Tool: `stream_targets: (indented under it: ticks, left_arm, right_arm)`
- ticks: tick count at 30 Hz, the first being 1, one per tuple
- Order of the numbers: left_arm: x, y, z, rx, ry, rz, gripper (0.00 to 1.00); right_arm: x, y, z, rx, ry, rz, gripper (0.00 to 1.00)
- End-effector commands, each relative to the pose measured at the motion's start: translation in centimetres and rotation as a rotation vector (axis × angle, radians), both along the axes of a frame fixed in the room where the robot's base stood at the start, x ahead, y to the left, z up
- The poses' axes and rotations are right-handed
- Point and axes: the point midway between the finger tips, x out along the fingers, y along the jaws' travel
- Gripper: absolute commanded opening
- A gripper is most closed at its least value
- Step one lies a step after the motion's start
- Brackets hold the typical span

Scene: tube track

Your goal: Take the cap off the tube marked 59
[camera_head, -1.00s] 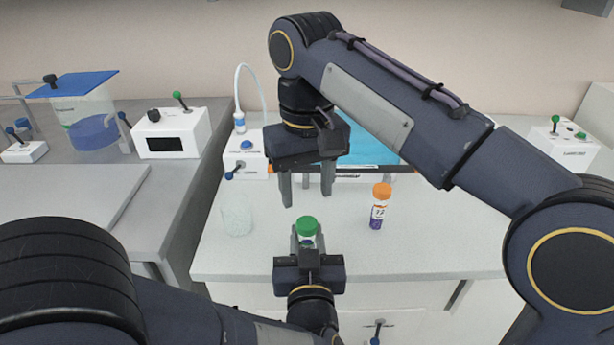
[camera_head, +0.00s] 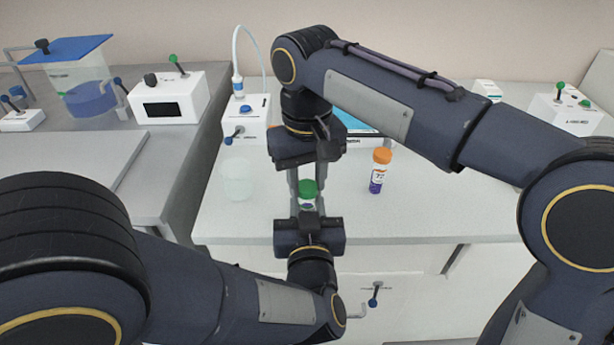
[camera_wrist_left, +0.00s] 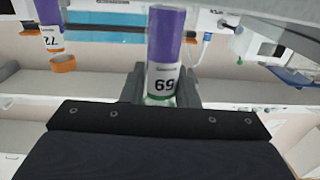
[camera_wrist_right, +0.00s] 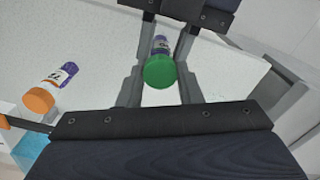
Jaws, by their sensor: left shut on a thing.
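The tube (camera_wrist_left: 166,38) with purple contents and a green cap (camera_head: 308,188) is held upright by my left gripper (camera_head: 308,212). Its label, upside down in the left wrist view, appears to read 59. The left fingers are shut on the tube body below the cap. My right gripper (camera_head: 307,182) points down from above. Its open fingers stand on either side of the green cap (camera_wrist_right: 159,72), with small gaps visible in the right wrist view. The tube's lower part is hidden in the head view.
An orange-capped tube (camera_head: 378,171) marked 72 stands on the white bench to the right. A clear beaker (camera_head: 238,181) stands to the left. A white device with a curved hose (camera_head: 246,117) and a blue-screened thing (camera_head: 358,124) are behind.

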Motion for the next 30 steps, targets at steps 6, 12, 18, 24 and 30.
stream_targets:
  ticks: [6, 12, 18, 24, 30]
  left_arm:
    - [0.0, 0.0, 0.01, 0.0, 0.0, 0.0, 0.0]
    - [0.0, 0.0, 0.01, 0.0, 0.0, 0.0, 0.0]
    - [0.0, 0.0, 0.01, 0.0, 0.0, 0.0, 0.0]
    - [0.0, 0.0, 0.01, 0.0, 0.0, 0.0, 0.0]
    - [0.0, 0.0, 0.01, 0.0, 0.0, 0.0, 0.0]
  right_arm:
    - [0.0, 0.0, 0.01, 0.0, 0.0, 0.001, 0.04]
    - [0.0, 0.0, 0.01, 0.0, 0.001, 0.056, 0.04]
    - [0.0, -0.01, 0.01, 0.0, 0.001, 0.057, 0.04]
    - [0.0, -0.01, 0.01, 0.0, 0.001, 0.056, 0.04]
    - [0.01, 0.0, 0.18, 0.0, 0.0, 0.056, 0.04]
